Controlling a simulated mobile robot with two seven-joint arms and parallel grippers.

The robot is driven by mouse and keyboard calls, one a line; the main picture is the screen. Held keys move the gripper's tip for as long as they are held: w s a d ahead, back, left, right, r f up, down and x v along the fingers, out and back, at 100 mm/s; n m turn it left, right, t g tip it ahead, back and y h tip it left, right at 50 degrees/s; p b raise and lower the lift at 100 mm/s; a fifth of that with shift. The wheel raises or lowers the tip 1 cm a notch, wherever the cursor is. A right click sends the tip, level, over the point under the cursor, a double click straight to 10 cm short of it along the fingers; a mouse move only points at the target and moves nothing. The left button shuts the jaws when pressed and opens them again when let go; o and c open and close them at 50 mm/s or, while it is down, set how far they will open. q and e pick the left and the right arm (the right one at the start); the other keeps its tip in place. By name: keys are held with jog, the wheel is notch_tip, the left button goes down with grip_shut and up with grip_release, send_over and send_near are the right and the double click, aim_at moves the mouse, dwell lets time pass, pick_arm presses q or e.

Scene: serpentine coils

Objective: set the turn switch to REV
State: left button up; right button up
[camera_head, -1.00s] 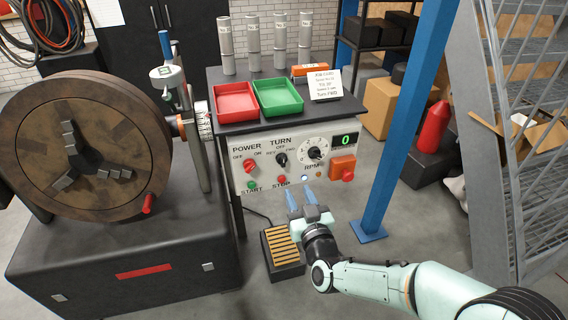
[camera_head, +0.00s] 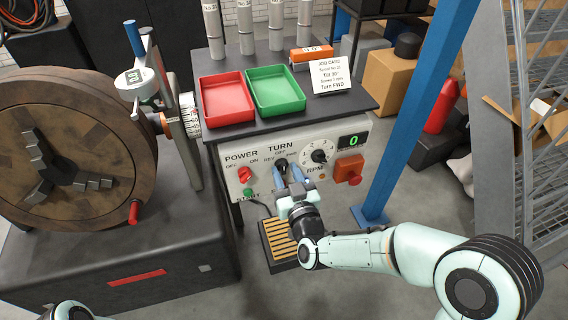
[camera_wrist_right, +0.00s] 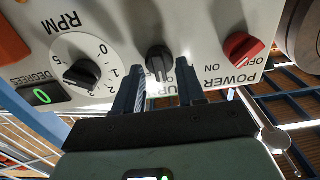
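The black TURN switch (camera_head: 281,163) is in the middle of the light control panel, between POWER and RPM. Its REV, OFF and FWD labels sit around it. In the wrist view, upside down, the switch (camera_wrist_right: 158,62) has its pointer toward the TURN lettering, which looks like the middle OFF position. My right gripper (camera_head: 288,176) is in front of the panel just below the switch. In the wrist view its fingers (camera_wrist_right: 158,84) are apart, one to each side of the switch, with gaps visible. They partly hide the lettering. My left gripper is out of view.
The red POWER knob (camera_head: 245,174) and the RPM dial (camera_head: 319,153) flank the switch closely. A red button on an orange box (camera_head: 349,170) is at the panel's right. The job card (camera_head: 335,78) reads Turn FWD. A blue post (camera_head: 408,120) stands to the right.

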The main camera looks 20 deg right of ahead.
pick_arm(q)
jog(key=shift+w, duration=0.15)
pick_arm(e)
jog(key=shift+c, duration=0.3)
grip_shut()
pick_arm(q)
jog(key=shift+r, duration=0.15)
pick_arm(e)
jog(key=shift+n, duration=0.4)
jog(key=n, duration=0.2)
jog(key=shift+a+n, duration=0.1)
jog(key=shift+n, duration=0.3)
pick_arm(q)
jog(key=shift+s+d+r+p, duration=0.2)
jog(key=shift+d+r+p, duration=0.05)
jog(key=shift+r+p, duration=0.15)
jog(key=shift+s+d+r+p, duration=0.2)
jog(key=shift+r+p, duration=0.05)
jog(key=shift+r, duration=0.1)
pick_arm(e)
jog(key=shift+n, duration=2.1)
